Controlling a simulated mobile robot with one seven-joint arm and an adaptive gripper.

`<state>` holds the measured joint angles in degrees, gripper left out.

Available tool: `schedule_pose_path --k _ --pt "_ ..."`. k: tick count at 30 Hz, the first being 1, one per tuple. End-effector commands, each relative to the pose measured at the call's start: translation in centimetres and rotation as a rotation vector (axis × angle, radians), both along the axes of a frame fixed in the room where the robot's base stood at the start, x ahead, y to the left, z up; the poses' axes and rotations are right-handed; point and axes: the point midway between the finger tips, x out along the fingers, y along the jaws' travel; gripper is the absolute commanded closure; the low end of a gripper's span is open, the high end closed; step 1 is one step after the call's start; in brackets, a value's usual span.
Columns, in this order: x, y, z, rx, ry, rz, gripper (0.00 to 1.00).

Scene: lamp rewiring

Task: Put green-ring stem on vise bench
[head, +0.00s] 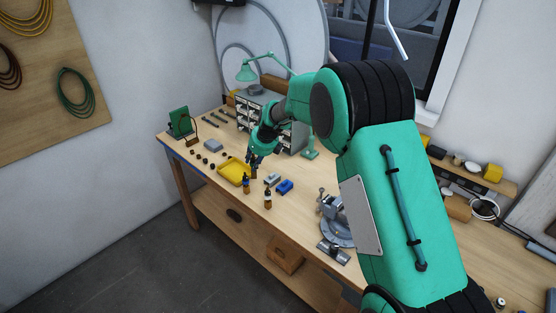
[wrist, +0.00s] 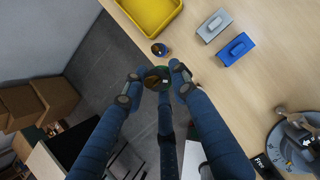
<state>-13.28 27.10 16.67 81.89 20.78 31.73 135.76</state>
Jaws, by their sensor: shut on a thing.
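In the wrist view, my gripper (wrist: 156,82) is shut on the green-ring stem (wrist: 158,73), seen end-on as a small round brown piece with a green edge. Most of the stem is hidden by the fingers. In the head view, my gripper (head: 256,163) is over the front part of the bench, right of the yellow tray; the held stem is too small there to make out clearly. The vise (head: 335,212) stands on the bench to the right of my gripper. It shows at the right edge of the wrist view (wrist: 298,140).
Small upright stems (head: 245,184) (head: 267,200) stand near the front edge; one shows beyond my gripper (wrist: 160,49). A yellow tray (wrist: 178,10), a grey block (wrist: 214,25) and a blue block (wrist: 237,50) lie nearby. A green lamp (head: 246,72) stands behind.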

Motion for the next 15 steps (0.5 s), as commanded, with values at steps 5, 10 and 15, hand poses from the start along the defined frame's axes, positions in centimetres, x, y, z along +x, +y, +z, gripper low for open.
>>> schedule_pose_path --k 5,10,15 --pt "-0.1 -0.2 -2.8 -0.001 0.003 -0.001 1.00" --pt "0.0 -0.2 -3.7 -0.001 0.002 -0.002 1.00" --pt "0.0 -0.2 -3.7 -0.001 0.002 -0.002 1.00"
